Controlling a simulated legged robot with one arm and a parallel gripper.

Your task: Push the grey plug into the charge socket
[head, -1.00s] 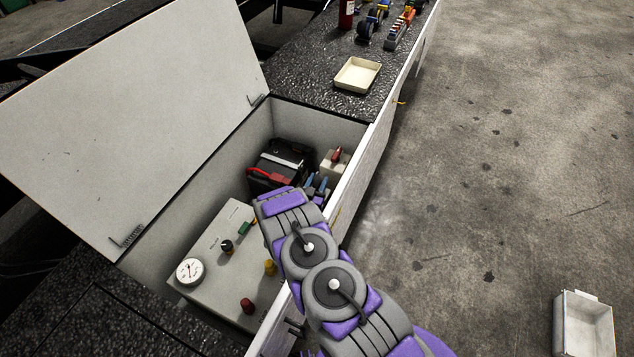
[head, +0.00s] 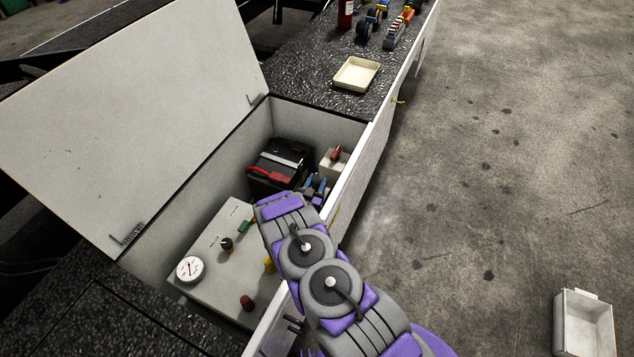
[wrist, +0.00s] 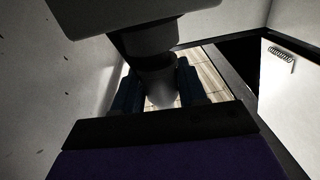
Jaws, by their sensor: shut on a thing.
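My gripper (head: 316,186) is inside the open box, low by its right wall. In the wrist view its blue fingers (wrist: 156,88) are shut on a grey rounded piece, which looks like the grey plug (wrist: 161,92). A wider grey cylinder and a dark grey block (wrist: 130,15) stand just beyond the plug. I cannot tell whether the plug touches them or how far it is in. The charge socket cannot be made out for sure. In the head view my arm and fingers hide the plug.
A black battery (head: 281,165) with a red part lies left of my gripper. A beige block (head: 333,166) with a red knob sits behind it. A panel (head: 215,265) with a gauge and knobs is nearer. The white wall (head: 352,182) is close on the right; the lid (head: 130,110) stands open.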

